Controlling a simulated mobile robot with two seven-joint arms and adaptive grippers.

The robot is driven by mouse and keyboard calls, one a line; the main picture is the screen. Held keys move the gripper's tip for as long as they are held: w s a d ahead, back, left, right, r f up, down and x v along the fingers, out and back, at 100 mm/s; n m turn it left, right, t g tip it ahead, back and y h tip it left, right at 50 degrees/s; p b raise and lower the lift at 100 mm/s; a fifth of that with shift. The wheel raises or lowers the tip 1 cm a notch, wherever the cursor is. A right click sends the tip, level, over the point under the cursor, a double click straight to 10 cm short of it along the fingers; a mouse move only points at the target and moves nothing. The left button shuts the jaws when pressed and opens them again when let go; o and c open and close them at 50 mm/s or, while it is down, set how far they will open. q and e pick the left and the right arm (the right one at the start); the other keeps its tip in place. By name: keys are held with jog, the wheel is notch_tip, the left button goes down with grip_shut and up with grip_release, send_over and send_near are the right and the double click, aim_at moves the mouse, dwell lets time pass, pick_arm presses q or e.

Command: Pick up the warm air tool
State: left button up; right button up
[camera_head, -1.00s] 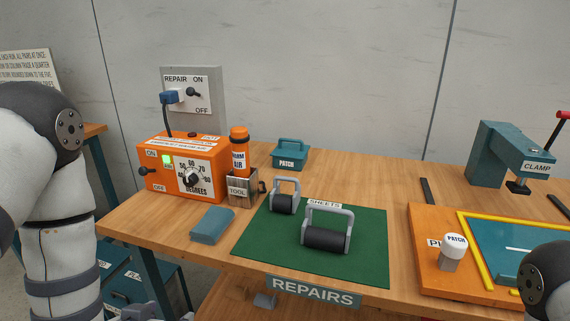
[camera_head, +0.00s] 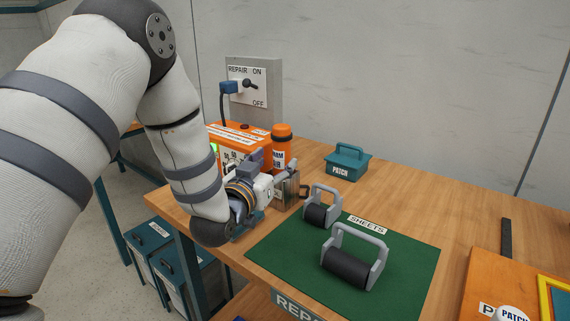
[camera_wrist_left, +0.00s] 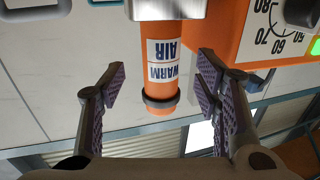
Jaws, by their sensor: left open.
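The warm air tool (camera_head: 281,150) is an orange cylinder with a white label. It stands upright in the metal holder (camera_head: 287,192) beside the orange heater box (camera_head: 240,137). My left gripper (camera_head: 287,172) is at the tool's near side, and the arm hides part of the box. In the left wrist view, which is upside down, the warm air tool (camera_wrist_left: 158,62) shows between the two spread fingers of the left gripper (camera_wrist_left: 160,88), with a gap on each side. How deep it sits between them is unclear. My right gripper is out of view.
Two rollers, one small (camera_head: 322,206) and one large (camera_head: 353,257), stand on the green mat (camera_head: 290,250) to the right. A teal patch box (camera_head: 346,162) sits behind them. The wall switch panel (camera_head: 252,86) is behind the heater box.

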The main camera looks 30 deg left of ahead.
aim_at(278, 155)
pick_arm(q)
jog(key=w, duration=0.2)
jog(key=w+a, duration=0.1)
jog(key=w, duration=0.2)
jog(key=shift+r, duration=0.3)
jog(key=c, duration=1.2)
jog(key=shift+c, duration=0.2)
